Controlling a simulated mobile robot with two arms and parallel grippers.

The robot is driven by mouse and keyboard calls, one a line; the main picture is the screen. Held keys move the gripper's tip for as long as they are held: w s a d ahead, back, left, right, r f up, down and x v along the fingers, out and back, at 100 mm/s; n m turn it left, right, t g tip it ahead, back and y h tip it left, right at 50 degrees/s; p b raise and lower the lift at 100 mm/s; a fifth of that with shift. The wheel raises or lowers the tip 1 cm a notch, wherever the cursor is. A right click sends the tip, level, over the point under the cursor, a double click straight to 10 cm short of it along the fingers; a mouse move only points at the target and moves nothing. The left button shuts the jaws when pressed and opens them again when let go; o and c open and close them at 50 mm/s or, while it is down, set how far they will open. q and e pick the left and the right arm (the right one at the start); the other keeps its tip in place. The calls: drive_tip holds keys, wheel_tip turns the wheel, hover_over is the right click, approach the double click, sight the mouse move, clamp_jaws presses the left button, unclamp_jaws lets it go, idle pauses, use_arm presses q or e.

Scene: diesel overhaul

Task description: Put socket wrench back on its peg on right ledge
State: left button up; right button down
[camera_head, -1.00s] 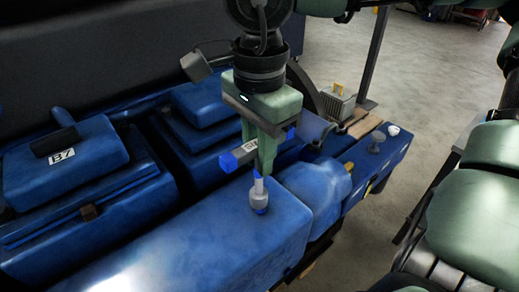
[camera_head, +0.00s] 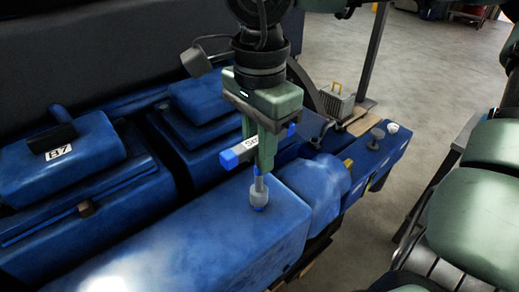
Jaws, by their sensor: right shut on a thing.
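My right gripper (camera_head: 262,168) points down over the long blue ledge (camera_head: 190,245) in the middle of the view. Directly below the fingertips stands a small upright grey piece with a wider collar and blue base (camera_head: 258,197), on or just over the ledge top. I cannot tell whether it is the peg or part of the wrench. My left gripper is not in view.
A blue block marked B7 (camera_head: 95,150) and stepped blue housings (camera_head: 195,105) lie left and behind. Two small knobs, one grey (camera_head: 375,138) and one white (camera_head: 391,128), stand on the blue surface at right. A grey box with yellow handle (camera_head: 338,100) is behind.

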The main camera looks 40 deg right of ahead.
drive_tip(key=shift+f+b, duration=1.05)
drive_tip(key=shift+f, duration=0.05)
drive_tip(key=c, duration=1.3)
unclamp_jaws()
drive_tip(key=shift+r, duration=0.1)
drive_tip(key=shift+o, duration=0.2)
drive_tip(key=o, duration=0.6)
wheel_tip(320, 180, up, 9)
drive_tip(key=p, duration=0.6)
